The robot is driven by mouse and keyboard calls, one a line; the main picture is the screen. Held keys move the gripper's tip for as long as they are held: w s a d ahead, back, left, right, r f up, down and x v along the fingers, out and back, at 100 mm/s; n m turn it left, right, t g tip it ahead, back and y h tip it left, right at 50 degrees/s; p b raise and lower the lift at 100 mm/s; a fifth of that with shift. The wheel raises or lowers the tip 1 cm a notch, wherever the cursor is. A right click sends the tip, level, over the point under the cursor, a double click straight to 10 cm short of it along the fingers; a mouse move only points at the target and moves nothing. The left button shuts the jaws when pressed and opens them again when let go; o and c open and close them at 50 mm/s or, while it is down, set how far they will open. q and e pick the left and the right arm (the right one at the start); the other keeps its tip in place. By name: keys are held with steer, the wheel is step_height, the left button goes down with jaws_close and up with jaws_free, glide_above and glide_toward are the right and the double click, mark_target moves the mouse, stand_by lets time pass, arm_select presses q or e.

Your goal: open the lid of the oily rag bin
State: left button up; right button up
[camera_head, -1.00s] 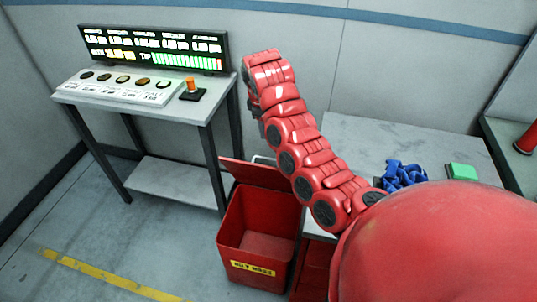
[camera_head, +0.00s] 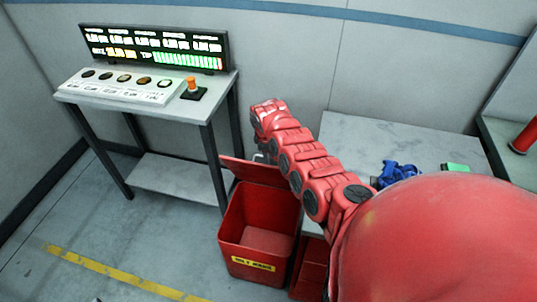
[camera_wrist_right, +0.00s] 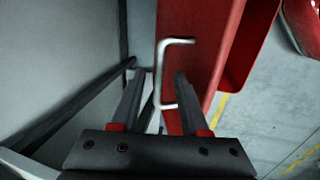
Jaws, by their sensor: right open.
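The red oily rag bin (camera_head: 258,268) stands on the floor with a yellow label on its front. Its lid (camera_head: 252,171) is raised and tilted back at the rear edge, and the empty-looking inside shows. In the right wrist view the red lid (camera_wrist_right: 205,40) fills the middle, with a bent silver handle (camera_wrist_right: 160,70) on it. My right gripper (camera_wrist_right: 160,77) is open, with its fingers on either side of the handle; I cannot tell whether they touch it. In the head view my right arm hides most of this gripper. My left gripper is not in view.
A table with a lit display (camera_head: 150,48), several buttons and an orange knob (camera_head: 193,84) stands left of the bin. A grey bench (camera_head: 365,135) at right holds blue cloth (camera_head: 395,173) and a green block (camera_head: 456,168). Floor in front of the bin is clear.

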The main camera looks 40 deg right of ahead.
steer(key=shift+f, duration=0.2)
jaws_close()
stand_by(1.4)
